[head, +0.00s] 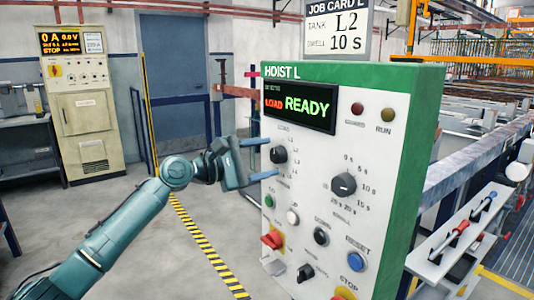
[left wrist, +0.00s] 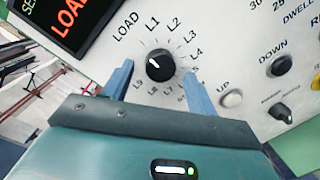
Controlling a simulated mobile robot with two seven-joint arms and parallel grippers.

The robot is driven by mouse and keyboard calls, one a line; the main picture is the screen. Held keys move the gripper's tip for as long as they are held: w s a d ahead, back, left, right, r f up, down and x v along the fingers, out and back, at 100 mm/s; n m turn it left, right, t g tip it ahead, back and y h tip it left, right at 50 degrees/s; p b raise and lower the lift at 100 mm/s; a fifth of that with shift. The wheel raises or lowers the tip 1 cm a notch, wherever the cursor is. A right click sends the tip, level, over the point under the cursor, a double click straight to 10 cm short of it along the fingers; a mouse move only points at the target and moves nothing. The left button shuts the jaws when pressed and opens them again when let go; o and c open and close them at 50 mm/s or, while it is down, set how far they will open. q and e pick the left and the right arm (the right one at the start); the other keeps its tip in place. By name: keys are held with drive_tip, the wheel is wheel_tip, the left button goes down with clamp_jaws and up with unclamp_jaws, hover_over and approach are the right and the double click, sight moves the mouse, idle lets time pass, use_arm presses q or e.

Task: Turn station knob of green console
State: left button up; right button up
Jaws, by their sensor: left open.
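The green console (head: 400,120) is labelled HOIST L, with a white face and green edges. Its display (head: 300,107) reads LOAD READY. The black station knob (head: 279,155) is at the upper left of the face, below the display. In the left wrist view the station knob (left wrist: 160,64) is ringed by marks LOAD, L1, L2 and on; its white pointer mark sits on its left side, roughly toward LOAD. My left gripper (head: 260,158) is open, its blue fingers pointing at the panel, one on each side of the knob, apparently apart from it. My right gripper is not in view.
A job card (head: 338,28) above the console reads tank L2, dwell 10 s. The dwell knob (head: 344,184), push buttons and a red-on-yellow switch (head: 272,241) are close by on the face. A beige cabinet (head: 82,110) stands far left. Open floor lies left of the console.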

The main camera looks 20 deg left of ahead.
use_arm(q)
drive_tip(key=shift+w+d, duration=0.4)
drive_tip(key=c, duration=1)
